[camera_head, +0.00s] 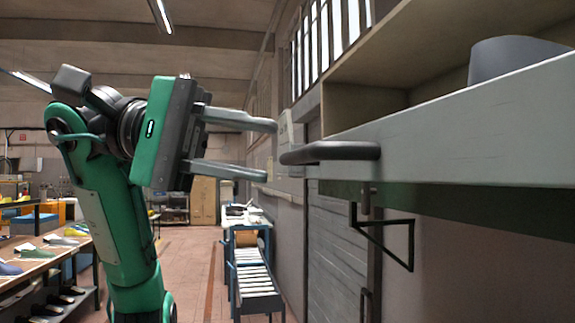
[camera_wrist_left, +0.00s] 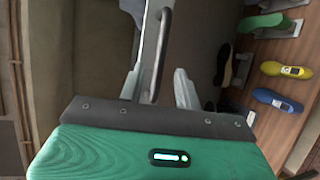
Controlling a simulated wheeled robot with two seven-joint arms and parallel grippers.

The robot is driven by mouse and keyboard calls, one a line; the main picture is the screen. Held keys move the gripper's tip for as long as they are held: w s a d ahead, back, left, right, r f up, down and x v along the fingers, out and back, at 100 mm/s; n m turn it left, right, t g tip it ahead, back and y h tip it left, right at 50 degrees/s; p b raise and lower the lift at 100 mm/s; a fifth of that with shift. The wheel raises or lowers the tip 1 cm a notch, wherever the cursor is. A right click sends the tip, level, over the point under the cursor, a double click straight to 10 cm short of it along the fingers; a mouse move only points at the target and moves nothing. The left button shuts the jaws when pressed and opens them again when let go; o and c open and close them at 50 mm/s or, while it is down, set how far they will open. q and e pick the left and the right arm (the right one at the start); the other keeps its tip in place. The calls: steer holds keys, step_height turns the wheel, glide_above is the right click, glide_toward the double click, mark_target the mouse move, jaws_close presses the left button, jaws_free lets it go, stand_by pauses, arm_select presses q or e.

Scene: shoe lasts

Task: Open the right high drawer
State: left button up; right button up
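The drawer's light grey front (camera_head: 470,122) is at the right of the head view, with a dark bar handle (camera_head: 335,152) on it. My left gripper (camera_head: 269,150) is open, with one finger above the other. Its fingertips are close to the near-left end of the handle, at about its height. In the left wrist view the dark handle (camera_wrist_left: 162,50) appears between the two spread fingers. No contact is visible, and I cannot tell how deep the handle lies between the fingers. My right gripper is not in view.
A beige compartment (camera_head: 365,107) holding a dark grey object (camera_head: 515,55) shows above the grey front. A black bracket (camera_head: 395,243) hangs below it. Shoe lasts lie on a table (camera_head: 38,262) at left. A blue-framed stand (camera_head: 255,285) is beyond. Floor between is clear.

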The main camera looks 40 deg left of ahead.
arm_select(q)
steer(key=b+v, duration=0.1)
steer(key=v, duration=0.7)
steer(key=shift+a, duration=0.15)
stand_by(0.3)
